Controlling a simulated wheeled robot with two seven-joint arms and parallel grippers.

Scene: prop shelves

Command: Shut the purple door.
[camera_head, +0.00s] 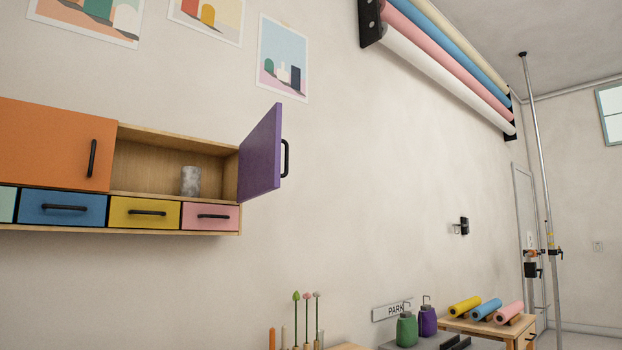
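The purple door (260,156) stands open on the right end of a wooden wall shelf unit (179,142). It swings out from the unit's right side, with a black bar handle (286,158) on its right face. The compartment behind it is open and holds a grey marbled cup (191,181). Neither of my grippers shows in the head view.
An orange door (52,142) covers the unit's left part. Blue (62,207), yellow (144,213) and pink (210,216) drawers sit below. Green (407,330) and purple (428,320) bottles stand lower right. The space right of the purple door is clear.

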